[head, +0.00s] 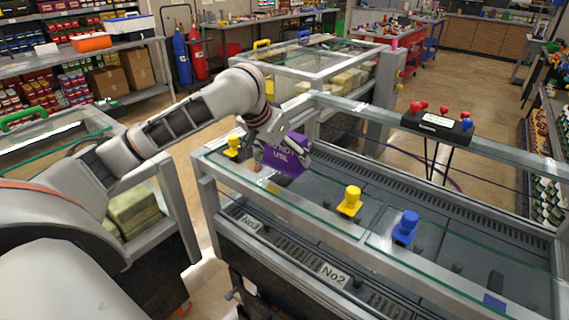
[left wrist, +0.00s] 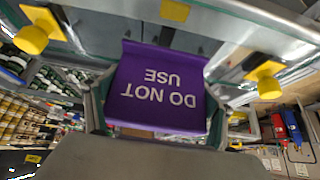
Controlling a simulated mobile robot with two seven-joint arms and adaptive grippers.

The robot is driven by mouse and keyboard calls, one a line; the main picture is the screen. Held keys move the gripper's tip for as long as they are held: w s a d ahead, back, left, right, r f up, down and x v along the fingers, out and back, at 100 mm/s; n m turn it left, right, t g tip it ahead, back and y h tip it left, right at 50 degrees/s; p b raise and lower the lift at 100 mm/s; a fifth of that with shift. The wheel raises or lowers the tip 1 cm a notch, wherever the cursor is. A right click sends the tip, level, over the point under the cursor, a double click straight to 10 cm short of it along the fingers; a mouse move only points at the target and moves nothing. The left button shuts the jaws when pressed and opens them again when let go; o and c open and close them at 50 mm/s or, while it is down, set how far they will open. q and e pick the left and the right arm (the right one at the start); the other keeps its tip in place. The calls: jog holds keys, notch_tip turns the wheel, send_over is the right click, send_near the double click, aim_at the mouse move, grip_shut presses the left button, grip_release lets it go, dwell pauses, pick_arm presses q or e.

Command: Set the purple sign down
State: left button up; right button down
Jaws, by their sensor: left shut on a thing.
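The purple sign (head: 286,158) reads "DO NOT USE" and is held by my left gripper (head: 268,150) over the left part of the glass-topped machine in the head view. In the left wrist view the purple sign (left wrist: 158,90) fills the middle, with its lettering upside down. The left gripper (left wrist: 155,125) is shut on the sign, its fingers at either side. I cannot tell whether the sign touches the surface beneath it. My right gripper is not in view.
Another yellow knob (head: 233,146) is just left of the gripper. A black box with red and blue buttons (head: 437,124) sits on the rear rail.

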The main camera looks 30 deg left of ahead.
aim_at(285, 164)
pick_arm(q)
notch_tip(285, 164, down, 4)
jog(key=shift+r, duration=0.2)
jog(key=o, duration=1.2)
jog(key=shift+s+r, duration=0.15)
jog(key=shift+r, duration=0.2)
jog(key=v, duration=1.1)
jog(key=shift+s+r, duration=0.1)
jog(key=shift+r, duration=0.05)
